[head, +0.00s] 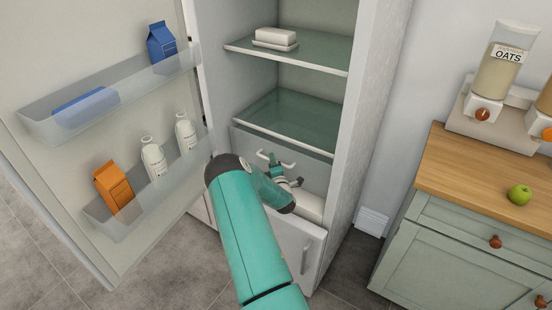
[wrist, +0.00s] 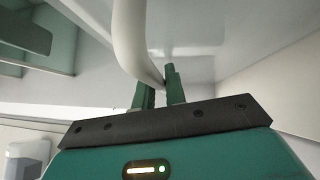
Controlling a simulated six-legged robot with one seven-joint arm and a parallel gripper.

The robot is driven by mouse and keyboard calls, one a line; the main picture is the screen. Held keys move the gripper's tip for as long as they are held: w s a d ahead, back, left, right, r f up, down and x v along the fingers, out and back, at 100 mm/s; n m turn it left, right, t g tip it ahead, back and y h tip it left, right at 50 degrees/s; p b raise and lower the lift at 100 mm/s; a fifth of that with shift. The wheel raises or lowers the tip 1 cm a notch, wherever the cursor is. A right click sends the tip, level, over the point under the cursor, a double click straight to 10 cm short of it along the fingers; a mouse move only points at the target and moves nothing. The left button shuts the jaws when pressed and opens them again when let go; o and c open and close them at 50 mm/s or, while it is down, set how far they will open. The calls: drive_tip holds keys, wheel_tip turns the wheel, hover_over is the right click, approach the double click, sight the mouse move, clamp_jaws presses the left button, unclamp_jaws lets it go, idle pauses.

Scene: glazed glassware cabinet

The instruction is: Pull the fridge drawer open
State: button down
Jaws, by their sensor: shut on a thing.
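The fridge drawer (head: 313,172) has a pale front and sits below the glass shelves of the open fridge (head: 360,130). Its white bar handle (head: 288,165) shows on the front. In the wrist view the handle (wrist: 130,40) is a curved white bar that runs down to my fingers. My gripper (head: 282,176) is at the handle, and its two green fingers (wrist: 160,88) are shut on it. My arm hides part of the drawer front in the head view. I cannot tell whether the drawer stands slightly out.
The fridge door (head: 100,60) stands open at left, with bottles and cartons in its bins. A white dish (head: 275,38) sits on the upper shelf (head: 310,55). A green cabinet (head: 450,240) stands at right.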

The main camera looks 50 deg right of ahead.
drive_tip(key=s+a, duration=0.1)
drive_tip(key=a, duration=1.5)
drive_tip(key=shift+s, duration=0.15)
drive_tip(key=c, duration=1.5)
unclamp_jaws()
drive_tip(key=shift+o, duration=0.2)
drive_tip(key=shift+d, duration=0.15)
drive_tip(key=v, duration=1.3)
drive_tip(key=shift+s+a, duration=0.25)
drive_tip(key=shift+s, duration=0.1)
